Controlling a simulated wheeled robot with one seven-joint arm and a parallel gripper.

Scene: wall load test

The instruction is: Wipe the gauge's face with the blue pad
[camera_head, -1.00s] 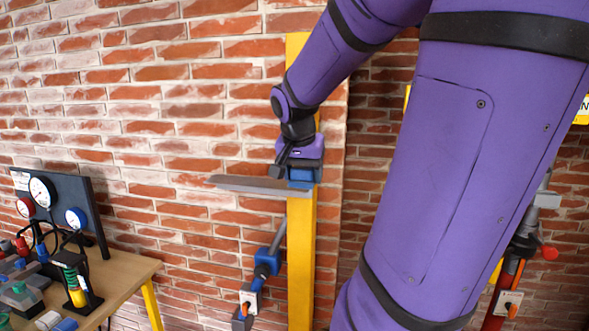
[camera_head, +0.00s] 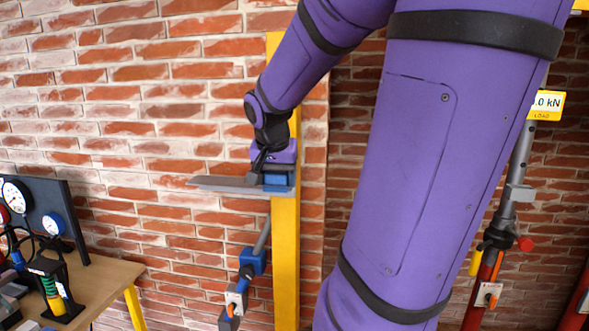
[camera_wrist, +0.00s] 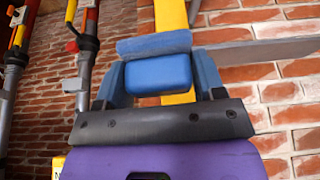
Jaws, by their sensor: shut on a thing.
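My gripper (camera_wrist: 157,76) is shut on the blue pad (camera_wrist: 158,74), a block with a grey-blue layer on its far side. In the head view my gripper (camera_head: 276,170) holds the pad in front of the yellow post, by a flat grey plate (camera_head: 225,184). I cannot tell whether the pad touches the post or the plate. A white-faced round gauge (camera_head: 15,196) and a blue-rimmed gauge (camera_head: 54,224) sit on a dark panel at far left, well away from my gripper. A red gauge is cut by the left edge. Which gauge is meant is unclear.
A wooden bench (camera_head: 112,278) under the panel holds several small items. A blue and grey clamp device (camera_head: 246,268) hangs by the yellow post (camera_head: 286,240). Grey props with red handles (camera_head: 500,232) stand at right, near a yellow kN display (camera_head: 546,105). Brick wall lies behind.

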